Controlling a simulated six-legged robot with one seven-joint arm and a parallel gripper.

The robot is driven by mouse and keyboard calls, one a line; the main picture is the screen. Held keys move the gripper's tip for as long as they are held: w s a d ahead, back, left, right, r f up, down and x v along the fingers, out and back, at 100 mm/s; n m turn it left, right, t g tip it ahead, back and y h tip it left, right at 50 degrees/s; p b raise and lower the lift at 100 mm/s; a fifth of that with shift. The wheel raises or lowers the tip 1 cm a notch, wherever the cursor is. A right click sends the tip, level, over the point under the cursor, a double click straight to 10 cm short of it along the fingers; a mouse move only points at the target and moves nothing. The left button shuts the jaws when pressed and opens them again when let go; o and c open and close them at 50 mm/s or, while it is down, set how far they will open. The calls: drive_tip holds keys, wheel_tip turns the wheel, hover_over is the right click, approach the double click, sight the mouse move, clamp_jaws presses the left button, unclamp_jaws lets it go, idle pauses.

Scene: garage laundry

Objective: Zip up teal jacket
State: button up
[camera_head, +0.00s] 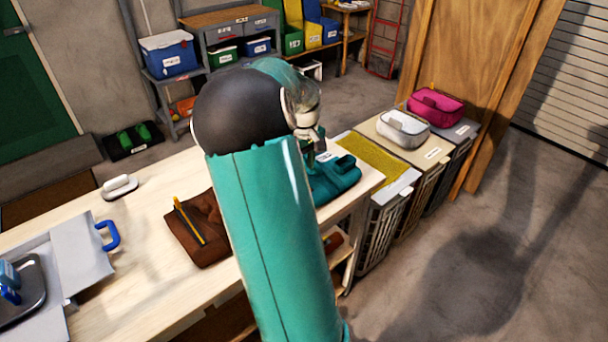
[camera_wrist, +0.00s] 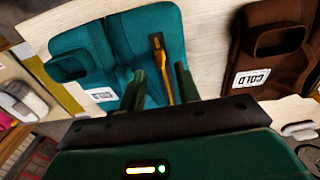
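The teal jacket (camera_head: 336,182) lies folded near the right end of the pale workbench, partly hidden behind my arm in the head view. In the wrist view the teal jacket (camera_wrist: 83,52) lies flat, with a white label near one edge. An orange zip strip (camera_wrist: 167,82) runs along it, with a small dark piece at its far end, perhaps the pull. My gripper (camera_wrist: 160,72) is open over the jacket, one finger on each side of the orange strip. Nothing shows between the fingers but the strip beneath. Whether the fingers touch the cloth, I cannot tell.
A brown folded garment (camera_head: 197,232) with a yellow strip lies on the workbench (camera_head: 130,285); its label reads COLD in the wrist view. A white iron-like item (camera_head: 119,186) and a grey board (camera_head: 85,255) lie further left. Hampers (camera_head: 384,225) stand off the bench's right end.

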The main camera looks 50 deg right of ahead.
wheel_tip(320, 180, down, 4)
drive_tip(key=shift+f, duration=0.1)
clamp_jaws()
